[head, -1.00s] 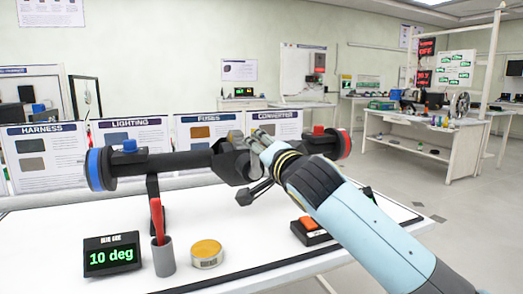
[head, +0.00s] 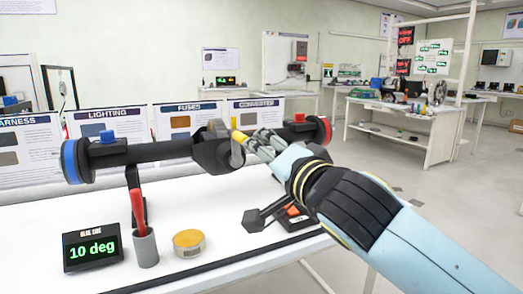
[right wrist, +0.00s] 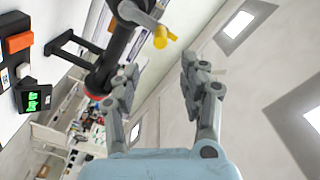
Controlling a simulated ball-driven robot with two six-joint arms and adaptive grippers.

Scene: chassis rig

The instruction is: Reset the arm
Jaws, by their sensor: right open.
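The rig is a long black bar (head: 155,152) across the table, with a blue end (head: 70,162) at left and a red end (head: 324,131) at right. A dark hub (head: 212,151) sits at its middle. A yellow-tipped part (head: 237,137) is by the hub; it also shows in the right wrist view (right wrist: 162,38). A black arm with a padded end (head: 254,221) sticks out below the bar; its inner part is behind my wrist. My right gripper (head: 256,143) is open beside the yellow part. In the right wrist view its fingers (right wrist: 160,68) are spread, with nothing gripped between them.
The white table (head: 70,220) holds a "10 deg" display (head: 91,246), a grey cup (head: 145,248) with a red-handled tool, a yellow-topped tin (head: 188,243) and an orange button (head: 293,210). Panels stand behind the bar. Open floor lies to the right.

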